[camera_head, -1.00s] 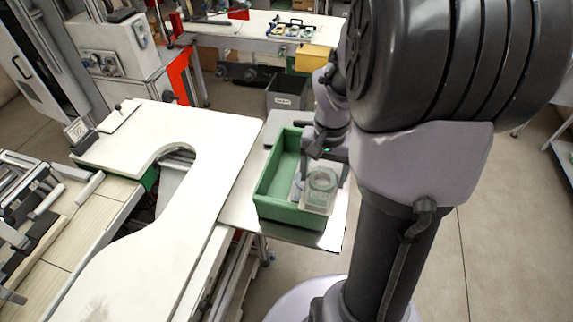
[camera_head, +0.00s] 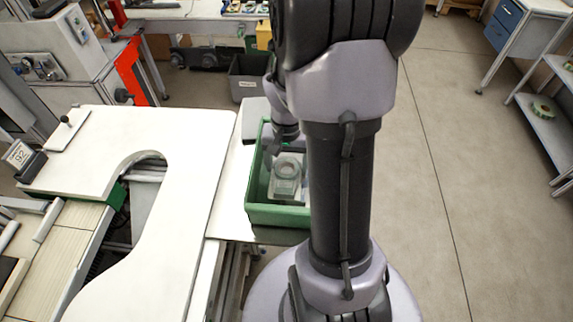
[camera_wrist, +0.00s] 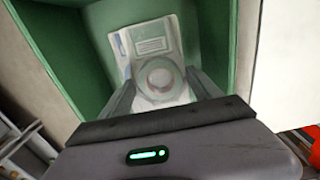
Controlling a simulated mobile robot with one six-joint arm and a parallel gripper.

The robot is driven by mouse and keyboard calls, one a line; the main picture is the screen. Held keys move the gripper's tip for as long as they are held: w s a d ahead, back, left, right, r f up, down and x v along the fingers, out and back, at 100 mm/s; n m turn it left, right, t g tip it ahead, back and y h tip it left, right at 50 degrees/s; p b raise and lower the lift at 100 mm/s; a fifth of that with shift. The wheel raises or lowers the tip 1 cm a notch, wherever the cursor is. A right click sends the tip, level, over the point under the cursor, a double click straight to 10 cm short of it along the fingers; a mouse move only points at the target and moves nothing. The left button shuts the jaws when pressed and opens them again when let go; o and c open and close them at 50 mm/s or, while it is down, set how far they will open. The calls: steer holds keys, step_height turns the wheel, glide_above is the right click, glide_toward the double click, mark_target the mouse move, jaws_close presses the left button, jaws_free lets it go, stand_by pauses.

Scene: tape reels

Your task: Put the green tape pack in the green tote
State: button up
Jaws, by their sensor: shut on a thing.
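The green tote (camera_head: 278,217) stands on the table's right end, partly behind my arm in the head view. Its green walls (camera_wrist: 207,30) surround the pack in the wrist view. The tape pack (camera_head: 287,170) is a clear, pale square pack with a grey-green ring inside. My gripper (camera_wrist: 162,88) is shut on this pack (camera_wrist: 160,78), with one finger on each side. The pack is inside the tote's walls; I cannot tell whether it touches the floor. White, printed flat packaging (camera_wrist: 150,40) shows just beyond the ring, and I cannot tell whether it is a separate pack.
A white table (camera_head: 180,190) with a curved cutout lies left of the tote. A grey bin (camera_head: 248,80) stands on the floor behind. A shelf at right holds a green tape roll (camera_head: 543,107). Open floor lies right of my arm.

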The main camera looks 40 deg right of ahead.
steer(key=o, duration=1.5)
steer(key=shift+o, duration=0.2)
